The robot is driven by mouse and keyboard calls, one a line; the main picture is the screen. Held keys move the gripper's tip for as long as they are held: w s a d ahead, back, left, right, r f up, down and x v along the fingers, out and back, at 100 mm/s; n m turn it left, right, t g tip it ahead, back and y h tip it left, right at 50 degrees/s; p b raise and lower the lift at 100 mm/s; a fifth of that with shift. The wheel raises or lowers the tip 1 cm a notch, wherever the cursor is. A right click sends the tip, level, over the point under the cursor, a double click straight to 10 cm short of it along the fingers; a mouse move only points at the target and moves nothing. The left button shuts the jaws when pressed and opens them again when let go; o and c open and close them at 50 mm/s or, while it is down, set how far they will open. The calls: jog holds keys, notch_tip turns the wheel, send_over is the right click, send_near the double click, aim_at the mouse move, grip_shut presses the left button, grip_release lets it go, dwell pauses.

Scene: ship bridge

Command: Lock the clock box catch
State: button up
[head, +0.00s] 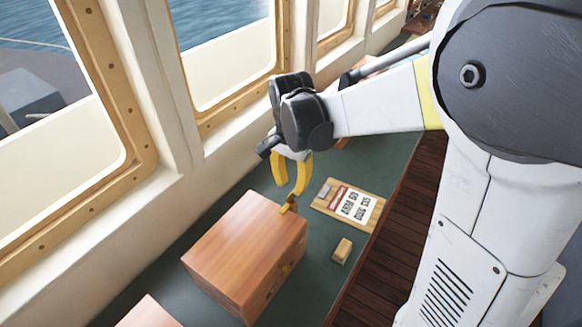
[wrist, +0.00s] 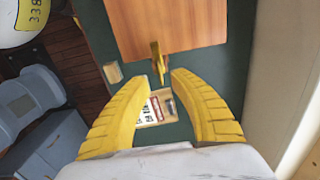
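A closed wooden box (head: 245,248), which I take to be the clock box, stands on the green counter; its lid also shows at the top of the wrist view (wrist: 165,25). A small brass piece, probably the catch (head: 288,206), sticks out at its far edge; it also shows in the wrist view (wrist: 157,62). My gripper (head: 292,188) is above that edge, its yellow fingers apart. In the wrist view the fingertips (wrist: 164,78) are either side of the brass piece's end or just short of it. I cannot tell whether they touch it. Nothing is visibly held.
A clipboard with a printed sheet (head: 350,204) lies beyond the box. A small tan block (head: 342,250) lies near the counter's right edge. Part of another wooden box (head: 148,313) shows at the bottom. Windows and a cream wall (head: 195,180) border the green counter (head: 260,180) on the left.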

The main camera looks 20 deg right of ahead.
aim_at(291, 194)
notch_tip(291, 194, up, 8)
dwell(0.6)
